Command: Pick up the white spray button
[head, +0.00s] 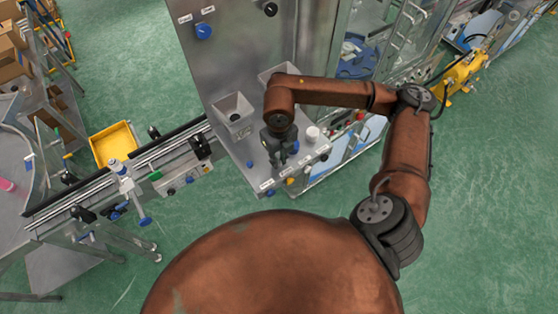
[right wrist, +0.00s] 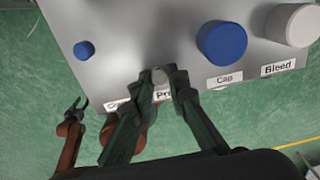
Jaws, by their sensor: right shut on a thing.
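My right gripper (head: 280,158) points down over the front of the steel console. In the right wrist view its two dark fingers (right wrist: 162,85) are closed on a small pale piece, which I take to be the white spray button (right wrist: 160,76). Most of it is hidden between the fingertips, and I cannot tell whether it still touches the console top. In the head view the gripper hides it. My left gripper (right wrist: 77,106) shows small at the lower left of the right wrist view, away from the console; its jaw state is unclear.
The console top (right wrist: 140,25) carries a small blue part (right wrist: 84,50), a large blue cap (right wrist: 221,42) and a large white knob (right wrist: 289,25). Labels line its front edge. Steel hoppers (head: 232,112) stand behind. A conveyor (head: 130,170) and yellow bin (head: 114,146) are left.

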